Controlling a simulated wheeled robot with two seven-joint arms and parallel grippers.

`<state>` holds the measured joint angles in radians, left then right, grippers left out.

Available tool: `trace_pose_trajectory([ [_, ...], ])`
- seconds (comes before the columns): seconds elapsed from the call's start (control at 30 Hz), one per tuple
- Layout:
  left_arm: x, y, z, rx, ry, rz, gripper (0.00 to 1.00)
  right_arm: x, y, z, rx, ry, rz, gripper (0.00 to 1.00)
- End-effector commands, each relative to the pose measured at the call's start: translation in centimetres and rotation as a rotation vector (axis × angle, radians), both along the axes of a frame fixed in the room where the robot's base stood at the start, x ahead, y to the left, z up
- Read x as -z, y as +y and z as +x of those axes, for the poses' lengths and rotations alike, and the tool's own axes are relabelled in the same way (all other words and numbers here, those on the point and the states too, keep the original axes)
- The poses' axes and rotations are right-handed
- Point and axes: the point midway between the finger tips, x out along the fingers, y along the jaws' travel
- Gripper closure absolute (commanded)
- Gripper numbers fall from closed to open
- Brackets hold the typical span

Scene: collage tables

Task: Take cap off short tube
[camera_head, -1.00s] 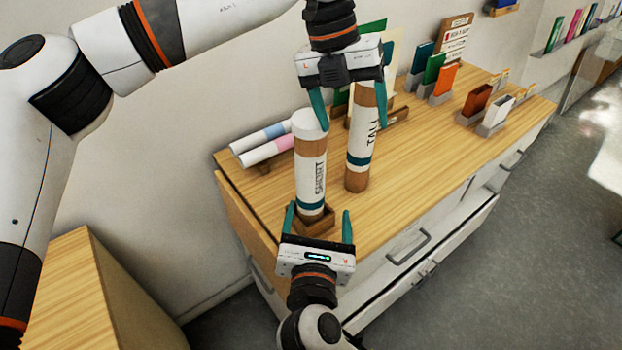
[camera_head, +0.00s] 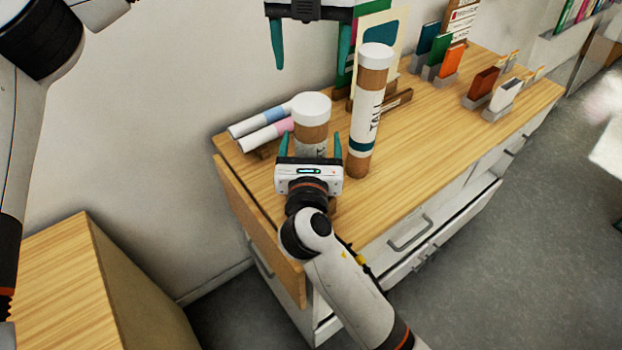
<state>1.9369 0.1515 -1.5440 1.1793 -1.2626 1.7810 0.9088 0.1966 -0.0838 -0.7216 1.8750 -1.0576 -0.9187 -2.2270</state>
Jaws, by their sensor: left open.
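The short tube (camera_head: 311,136) is brown with a white label and stands upright near the left end of the wooden table. Its white cap (camera_head: 312,107) is on its top. My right gripper (camera_head: 311,145) is in front of it, with one teal finger on each side of the tube and slight gaps showing. It hides the tube's lower part and the base. My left gripper (camera_head: 311,58) is above the cap, apart from it, open and empty, fingers pointing down. The tall tube (camera_head: 367,115) stands upright just right of the short one, with a white cap.
White rolls with blue (camera_head: 258,121) and pink (camera_head: 266,136) bands lie on a rack at the left. A board on a wooden stand (camera_head: 395,104) is behind the tall tube. Small coloured cards in holders (camera_head: 446,72) stand at the back right. The table's right front is clear.

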Motion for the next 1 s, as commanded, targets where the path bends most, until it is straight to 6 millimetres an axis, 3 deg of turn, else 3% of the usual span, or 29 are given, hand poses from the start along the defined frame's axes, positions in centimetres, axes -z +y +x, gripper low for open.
trace_pose_trajectory([
  [0.4,0.00,-0.02,-0.01,0.001,0.000,-0.001,0.24,-0.01,-0.04,0.91,-0.001,0.000,0.001,0.21],
  [0.8,-0.01,-0.02,-0.01,0.001,0.000,-0.001,0.24,0.00,-0.04,0.89,-0.001,0.000,0.001,0.85],
  [0.9,0.09,-0.09,-0.06,0.003,0.003,-0.007,0.15,0.01,-0.04,0.88,-0.001,0.000,0.001,0.88],
  [1.0,0.79,-0.74,-0.41,0.017,0.024,-0.060,0.15,0.02,-0.04,0.88,-0.001,0.000,0.001,0.88],
])
